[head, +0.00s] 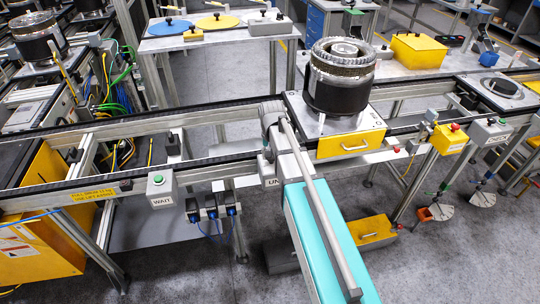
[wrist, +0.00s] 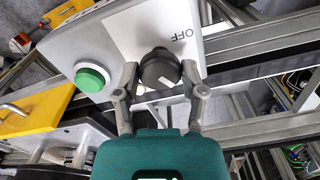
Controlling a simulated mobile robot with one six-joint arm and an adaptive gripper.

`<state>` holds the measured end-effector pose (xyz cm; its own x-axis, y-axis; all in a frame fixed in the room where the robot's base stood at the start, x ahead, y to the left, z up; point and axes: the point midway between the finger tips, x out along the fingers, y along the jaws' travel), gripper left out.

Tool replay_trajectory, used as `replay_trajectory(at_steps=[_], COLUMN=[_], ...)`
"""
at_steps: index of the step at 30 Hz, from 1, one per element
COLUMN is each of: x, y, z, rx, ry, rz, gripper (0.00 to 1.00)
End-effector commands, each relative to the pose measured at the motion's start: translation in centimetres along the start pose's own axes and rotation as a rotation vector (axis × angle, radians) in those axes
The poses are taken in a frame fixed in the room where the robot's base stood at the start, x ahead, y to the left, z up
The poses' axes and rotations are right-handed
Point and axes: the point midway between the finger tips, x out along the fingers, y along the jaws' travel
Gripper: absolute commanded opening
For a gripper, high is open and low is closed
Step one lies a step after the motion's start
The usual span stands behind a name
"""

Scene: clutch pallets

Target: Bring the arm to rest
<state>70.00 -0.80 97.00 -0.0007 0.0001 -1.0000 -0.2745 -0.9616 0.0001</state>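My arm, with a long teal link, reaches from the bottom of the head view up to the conveyor. My gripper is not clearly visible there. In the wrist view my gripper (wrist: 160,80) has its two fingers apart, one on each side of a black round knob (wrist: 158,67). Whether the fingertips touch the knob is hard to tell. The knob sits on a light grey control box (wrist: 118,32) marked OFF, beside a green button (wrist: 91,77). In the head view my arm mostly hides this box; only part of a label shows.
A pallet with a yellow drawer (head: 350,145) bears a dark cylindrical clutch (head: 337,92) just right of my arm. The conveyor rail (head: 110,184) runs along both sides. A WAIT box (head: 160,188) hangs left.

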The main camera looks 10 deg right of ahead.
Motion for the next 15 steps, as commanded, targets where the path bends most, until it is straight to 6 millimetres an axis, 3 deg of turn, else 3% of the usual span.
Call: replay_trajectory(at_steps=[1,5,15], x=[0.02,0.01,0.00], y=[0.02,0.02,0.02], z=[0.12,0.08,0.01], rx=[0.000,0.000,-0.001], ry=[-0.003,-0.001,0.000], rz=[0.000,0.000,0.000], gripper=[0.63,0.87,0.88])
